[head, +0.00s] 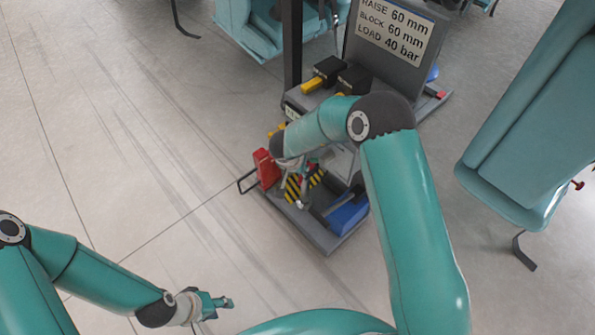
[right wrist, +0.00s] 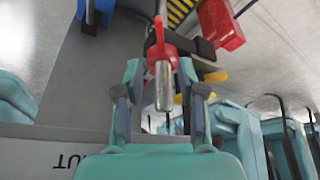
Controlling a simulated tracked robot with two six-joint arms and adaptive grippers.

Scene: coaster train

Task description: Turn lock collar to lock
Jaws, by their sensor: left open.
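A red collar (right wrist: 162,52) with a silver rod (right wrist: 164,86) shows in the right wrist view, ahead of the wrist; I take it to be the lock collar. My right gripper (right wrist: 160,80) is open, its two fingers on either side of the rod with gaps visible. Whether the fingers touch the collar I cannot tell. In the head view my right arm reaches down to the cart (head: 330,243), and its wrist hides much of the collar area. My left gripper (head: 218,302) is open and empty over the floor at the lower left.
The cart carries a red block (head: 266,168), a yellow-black striped part (head: 303,185), a blue part (head: 349,213) and a sign plate (head: 393,40) reading raise, block and load values. Teal seats stand behind and at the right (head: 535,130). The floor at left is clear.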

